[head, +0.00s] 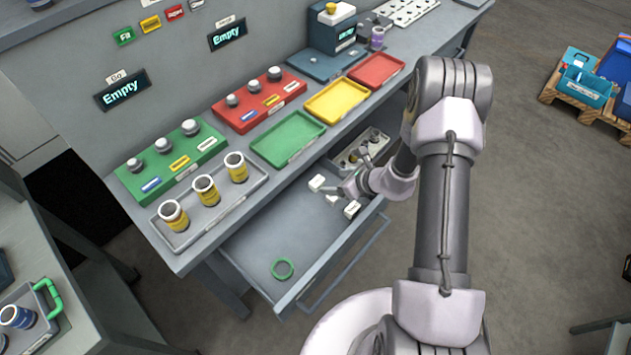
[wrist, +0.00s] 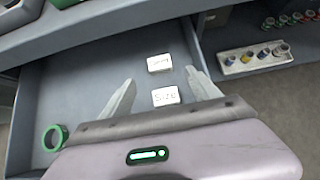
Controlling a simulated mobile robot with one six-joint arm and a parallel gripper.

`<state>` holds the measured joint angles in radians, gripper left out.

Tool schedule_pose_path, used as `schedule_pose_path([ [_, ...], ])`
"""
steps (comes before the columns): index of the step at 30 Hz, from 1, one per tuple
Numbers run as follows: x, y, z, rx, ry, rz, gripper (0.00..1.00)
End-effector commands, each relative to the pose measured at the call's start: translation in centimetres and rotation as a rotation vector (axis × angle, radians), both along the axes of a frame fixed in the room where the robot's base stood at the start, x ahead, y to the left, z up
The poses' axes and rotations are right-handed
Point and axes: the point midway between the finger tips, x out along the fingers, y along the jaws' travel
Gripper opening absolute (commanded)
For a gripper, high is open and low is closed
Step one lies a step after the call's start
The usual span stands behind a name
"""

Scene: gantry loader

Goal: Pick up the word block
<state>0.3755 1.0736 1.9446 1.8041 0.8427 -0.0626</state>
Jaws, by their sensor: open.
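Two white blocks with dark lettering lie in the open grey drawer (head: 250,252). In the wrist view, the nearer block (wrist: 166,96) seems to read "SIZE"; the farther block's (wrist: 159,63) lettering is too blurred to read. They also show in the head view, one (head: 317,183) left of my gripper and one (head: 351,209) below it. I cannot tell which is the word block. My gripper (wrist: 160,77) is open and empty. Its fingers reach to either side of the blocks in the wrist view. In the head view my gripper (head: 331,193) is low over the drawer.
A green ring (head: 282,268) lies in the drawer's near part, with bare floor around it. A grey tray (wrist: 255,58) of small items stands beyond the drawer's right wall. The bench above holds a green tray (head: 289,139), a yellow tray (head: 337,99) and several bottles.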

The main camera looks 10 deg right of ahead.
Motion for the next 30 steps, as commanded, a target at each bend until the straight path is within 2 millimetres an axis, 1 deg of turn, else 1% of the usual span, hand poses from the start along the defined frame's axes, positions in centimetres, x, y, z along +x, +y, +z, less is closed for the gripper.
schedule_pose_path([
  [1,0.7,0.6,-1.3,0.0,0.0,0.003,0.71],
  [3,1.6,1.3,-2.3,0.0,-0.001,0.004,0.71],
  [8,2.7,2.1,-3.6,0.0,0.0,0.003,0.71],
  [13,4.5,3.5,-6.3,0.0,-0.001,0.004,0.71],
  [16,5.2,4.0,-7.0,0.0,0.0,0.003,0.71],
  [23,5.4,4.1,-6.9,0.0,-0.001,0.002,0.71],
  [24,5.4,4.1,-6.9,0.0,-0.001,0.002,0.63],
  [29,5.3,4.1,-6.9,0.0,-0.001,0.002,0.32],
  [30,5.3,4.1,-6.9,0.0,-0.001,0.002,0.24],
])
